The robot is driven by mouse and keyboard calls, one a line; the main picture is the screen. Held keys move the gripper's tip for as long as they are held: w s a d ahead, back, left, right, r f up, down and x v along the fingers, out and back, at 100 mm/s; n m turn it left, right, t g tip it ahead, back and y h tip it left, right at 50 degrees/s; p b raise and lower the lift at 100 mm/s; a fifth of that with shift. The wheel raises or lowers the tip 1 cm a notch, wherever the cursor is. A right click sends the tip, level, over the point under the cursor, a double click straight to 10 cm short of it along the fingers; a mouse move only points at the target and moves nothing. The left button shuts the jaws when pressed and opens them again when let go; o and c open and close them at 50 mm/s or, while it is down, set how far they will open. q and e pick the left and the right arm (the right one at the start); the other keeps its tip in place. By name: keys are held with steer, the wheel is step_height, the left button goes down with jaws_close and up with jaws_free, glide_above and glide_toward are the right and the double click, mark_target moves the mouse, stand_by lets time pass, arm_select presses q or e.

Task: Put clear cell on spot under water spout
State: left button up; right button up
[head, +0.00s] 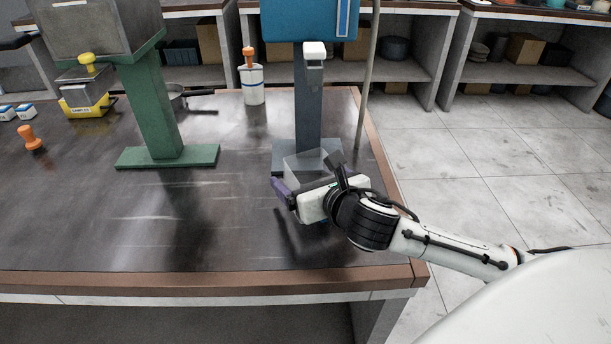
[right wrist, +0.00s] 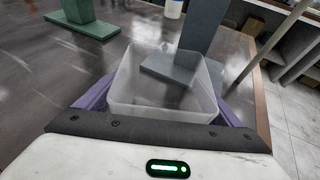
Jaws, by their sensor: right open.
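The clear cell (head: 306,163) is a see-through open-topped box standing upright at the front of the grey stand's base plate (head: 284,148), below the water spout (head: 314,54) on the blue tank (head: 305,20). In the right wrist view, the clear cell (right wrist: 150,102) sits between the purple fingers of my right gripper (right wrist: 163,100), one at each side. My right gripper (head: 304,176) is open around it in the head view, hiding its lower part. I cannot tell whether the cell rests on the plate or the table. My left gripper is out of view.
A green stand (head: 152,110) with a grey hopper is to the left. A white bottle with an orange top (head: 252,82), a yellow scale (head: 86,100) and an orange object (head: 31,139) stand on the dark table. A thin pole (head: 366,90) rises right of the grey stand.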

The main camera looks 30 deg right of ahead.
steer(key=shift+r, duration=0.1)
steer(key=shift+s+r, duration=0.1)
steer(key=p+v, duration=0.1)
steer(key=v, duration=0.8)
steer(key=p+v, duration=0.2)
steer(key=p, duration=0.2)
steer(key=shift+s+r, duration=0.2)
steer(key=shift+s, duration=0.15)
stand_by(0.7)
